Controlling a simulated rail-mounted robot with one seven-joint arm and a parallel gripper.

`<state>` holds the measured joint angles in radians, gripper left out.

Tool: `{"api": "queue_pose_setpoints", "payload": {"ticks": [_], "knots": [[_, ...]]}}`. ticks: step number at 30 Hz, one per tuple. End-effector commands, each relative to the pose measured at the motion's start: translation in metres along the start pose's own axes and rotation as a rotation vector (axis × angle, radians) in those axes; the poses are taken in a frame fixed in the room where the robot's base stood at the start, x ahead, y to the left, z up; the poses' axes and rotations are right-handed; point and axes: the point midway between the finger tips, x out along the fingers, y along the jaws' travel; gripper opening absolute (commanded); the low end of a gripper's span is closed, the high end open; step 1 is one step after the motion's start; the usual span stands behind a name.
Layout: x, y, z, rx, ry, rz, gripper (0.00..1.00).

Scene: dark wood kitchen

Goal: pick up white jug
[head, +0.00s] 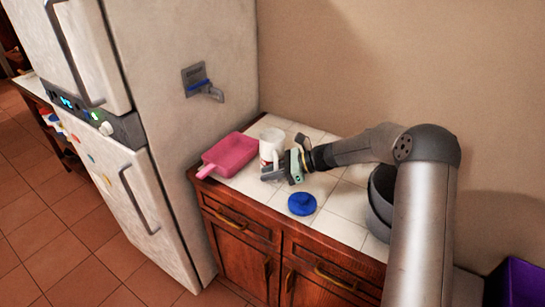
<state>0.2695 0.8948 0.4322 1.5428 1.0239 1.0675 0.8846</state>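The white jug (271,142) stands upright on the tiled counter, between the pink dustpan-like item and my arm. A reddish mark shows low on its side. My gripper (275,170) reaches in from the right, with its fingers at the jug's lower right side, near what looks like its handle. The gripper covers part of the jug's lower side. At this size I cannot tell whether the fingers touch the jug or how far apart they are.
A pink dustpan-like item (231,154) lies left of the jug. A blue round item (302,204) lies in front of my gripper. A dark pot (381,200) stands to the right, partly behind my arm. The fridge (190,130) rises at the left, the wall behind.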

Motion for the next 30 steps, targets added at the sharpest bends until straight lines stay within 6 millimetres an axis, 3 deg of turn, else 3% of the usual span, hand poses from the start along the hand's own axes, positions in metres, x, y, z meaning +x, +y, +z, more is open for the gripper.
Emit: {"api": "queue_pose_setpoints", "payload": {"ticks": [2, 4, 5, 20, 30], "knots": [[0.000, 0.000, 0.000, 0.000, 0.000, 0.000, 0.23], [0.000, 0.000, 0.000, 0.000, 0.000, 0.000, 0.04], [0.000, 0.000, 0.000, 0.000, 0.000, 0.000, 0.00], [-0.002, 0.000, 0.003, -0.003, -0.001, 0.000, 0.00], [-0.010, -0.001, 0.022, -0.005, -0.001, -0.001, 0.00]]}}
